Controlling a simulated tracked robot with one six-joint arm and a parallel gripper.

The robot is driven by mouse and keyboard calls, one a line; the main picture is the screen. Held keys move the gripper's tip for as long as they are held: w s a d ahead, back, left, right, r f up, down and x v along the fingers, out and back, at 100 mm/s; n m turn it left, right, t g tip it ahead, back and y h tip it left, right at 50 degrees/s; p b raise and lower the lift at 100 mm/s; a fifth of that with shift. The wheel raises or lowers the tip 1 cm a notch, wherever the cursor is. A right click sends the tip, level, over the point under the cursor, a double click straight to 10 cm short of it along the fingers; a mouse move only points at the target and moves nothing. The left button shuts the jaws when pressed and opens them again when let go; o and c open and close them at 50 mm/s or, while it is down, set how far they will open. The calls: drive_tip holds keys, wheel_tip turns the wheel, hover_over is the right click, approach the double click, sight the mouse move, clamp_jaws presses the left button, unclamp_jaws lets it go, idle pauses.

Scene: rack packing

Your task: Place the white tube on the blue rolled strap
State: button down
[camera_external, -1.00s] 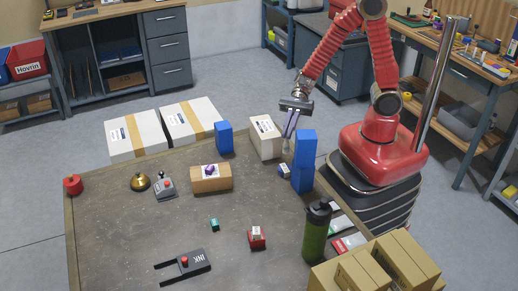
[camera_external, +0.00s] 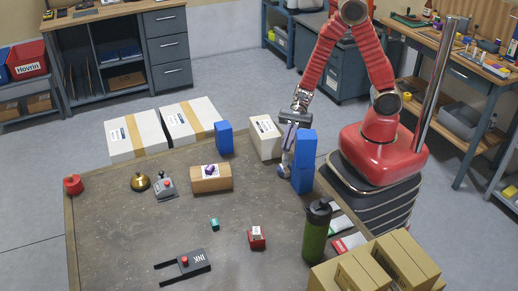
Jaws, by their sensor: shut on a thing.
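My gripper (camera_external: 287,160) is low over the back right of the table, between a white box and a tall blue block. It is shut on a small pale thing at its fingertips, which looks like the white tube; the fingers hide most of it. The blue rolled strap (camera_external: 284,173) appears as a small blue and pale shape on the table directly under the fingertips, partly hidden. I cannot tell whether the tube touches the strap.
The tall blue block (camera_external: 304,161) stands close right of my gripper, the white box (camera_external: 265,138) close left and behind. A green bottle (camera_external: 316,232) and cardboard boxes (camera_external: 375,268) are front right. A brown box (camera_external: 211,179) bears a purple thing.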

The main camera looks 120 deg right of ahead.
drive_tip(key=shift+f, duration=0.95)
drive_tip(key=c, duration=1.9)
unclamp_jaws()
drive_tip(key=v, duration=1.2)
